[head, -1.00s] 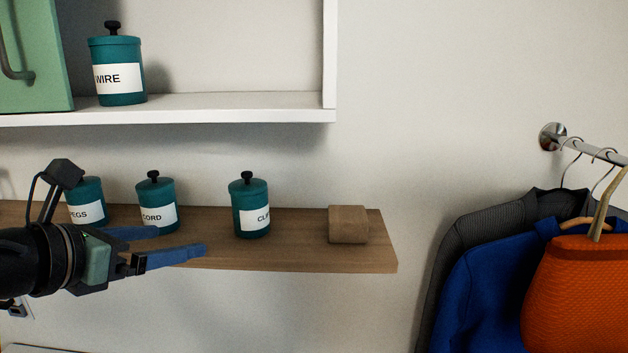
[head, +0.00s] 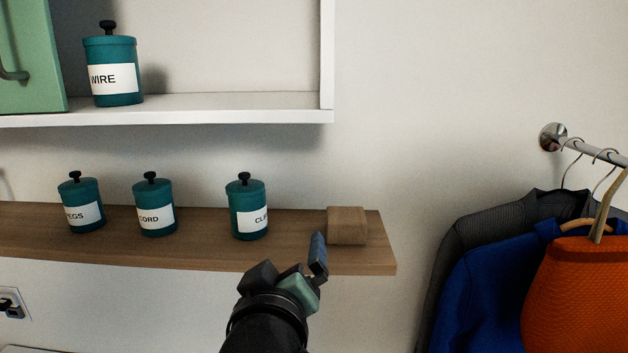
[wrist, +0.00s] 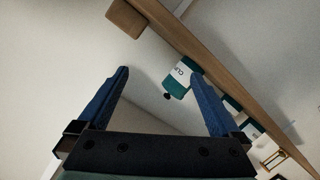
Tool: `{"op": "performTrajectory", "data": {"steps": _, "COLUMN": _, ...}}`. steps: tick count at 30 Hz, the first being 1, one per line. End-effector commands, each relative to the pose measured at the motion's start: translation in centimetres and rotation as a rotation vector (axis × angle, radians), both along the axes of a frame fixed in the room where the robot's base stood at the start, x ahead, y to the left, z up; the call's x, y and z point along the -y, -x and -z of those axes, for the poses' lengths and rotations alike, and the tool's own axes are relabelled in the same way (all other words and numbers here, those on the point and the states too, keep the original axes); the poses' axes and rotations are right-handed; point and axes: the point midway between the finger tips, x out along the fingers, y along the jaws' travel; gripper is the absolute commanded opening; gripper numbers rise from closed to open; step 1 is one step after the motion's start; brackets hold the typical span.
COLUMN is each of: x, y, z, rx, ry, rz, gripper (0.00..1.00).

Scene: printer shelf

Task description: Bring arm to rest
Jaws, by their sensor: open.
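My gripper (head: 318,255) is in front of the wooden shelf's front edge in the head view, below and left of the wooden block. In the wrist view, my gripper (wrist: 160,88) has its two blue fingers spread wide apart with nothing between them. In the head view one finger shows clearly, and the other is hidden or overlapped. My arm comes up from the bottom of the picture.
The wooden shelf (head: 200,255) holds teal jars labelled PEGS (head: 81,205), CORD (head: 154,208) and one partly readable CLI (head: 247,210), plus a wooden block (head: 347,226). A WIRE jar (head: 112,70) stands in the white cabinet (head: 200,115). Clothes (head: 490,270) hang at right.

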Motion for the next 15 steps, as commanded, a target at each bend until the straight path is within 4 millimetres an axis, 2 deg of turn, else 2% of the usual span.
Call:
{"op": "performTrajectory", "data": {"steps": 1, "x": 1.1, "y": 0.6, "z": -0.2, "rx": 0.027, "ry": -0.115, "rz": 0.017, "gripper": 1.00}}
{"op": "performTrajectory", "data": {"steps": 7, "x": 3.6, "y": 3.2, "z": -1.6, "rx": 0.129, "ry": -0.581, "rz": 0.040, "gripper": 1.00}}
{"op": "performTrajectory", "data": {"steps": 8, "x": 3.7, "y": 3.5, "z": -2.9, "rx": 0.168, "ry": -0.616, "rz": 0.028, "gripper": 1.00}}
{"op": "performTrajectory", "data": {"steps": 9, "x": 3.4, "y": 3.9, "z": -5.9, "rx": 0.255, "ry": -0.605, "rz": -0.003, "gripper": 1.00}}
{"op": "performTrajectory", "data": {"steps": 11, "x": 3.4, "y": 5.0, "z": -9.6, "rx": 0.370, "ry": -0.602, "rz": -0.039, "gripper": 1.00}}
{"op": "performTrajectory", "data": {"steps": 15, "x": 3.4, "y": 8.7, "z": -17.5, "rx": 0.634, "ry": -0.595, "rz": -0.120, "gripper": 1.00}}
